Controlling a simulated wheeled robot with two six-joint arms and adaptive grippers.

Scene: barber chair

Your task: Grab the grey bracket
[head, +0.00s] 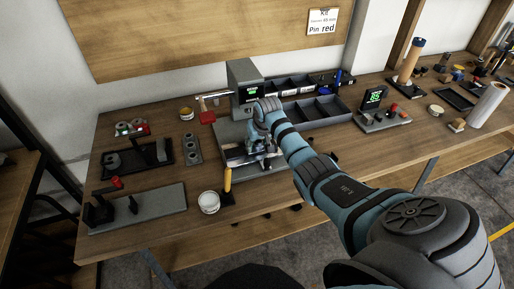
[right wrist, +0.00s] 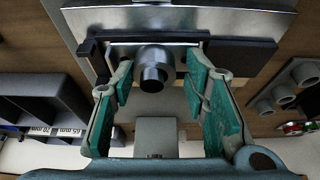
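My right gripper (head: 262,148) reaches over the press-like station in the middle of the bench. In the right wrist view the right gripper (right wrist: 160,95) is open, its green-padded fingers wide apart. Between and beyond the fingers is a short shiny metal cylinder (right wrist: 153,72) in front of a metal plate (right wrist: 180,18); neither finger visibly touches it. I cannot tell whether this metal part is the grey bracket. Other grey pieces (head: 112,161) lie in a dark tray at the left, and their exact shape is too small to tell. My left gripper is not in view.
The grey station column (head: 245,85) stands just behind the gripper. Dark bins (head: 318,112) are to its right. A yellow-handled tool (head: 227,180) and a white tub (head: 209,202) are close in front. A grey plate with black uprights (head: 155,210) lies at the left.

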